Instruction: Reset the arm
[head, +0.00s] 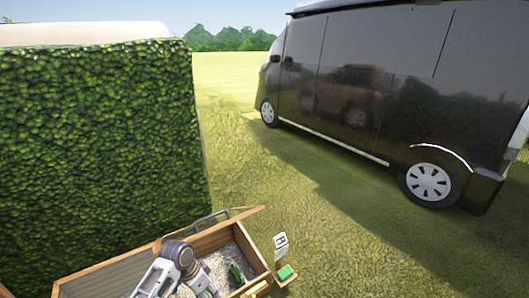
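One of my arms shows at the bottom left of the head view, with a white link and a grey round joint over a wooden planter box (207,240). I cannot tell for sure which arm it is. Neither gripper's fingers show in this view, so what they hold is hidden. The box has a pale, gravel-like fill (218,268). A small dark green plant-like thing (236,274) is in it, close to my arm.
A tall green hedge (95,140) stands behind the box at left. A small white sign (281,242) and a green block (286,272) are at the box's right end, near a yellow piece (257,290). A black van (380,90) is parked on grass (300,190) at right; the grass between is clear.

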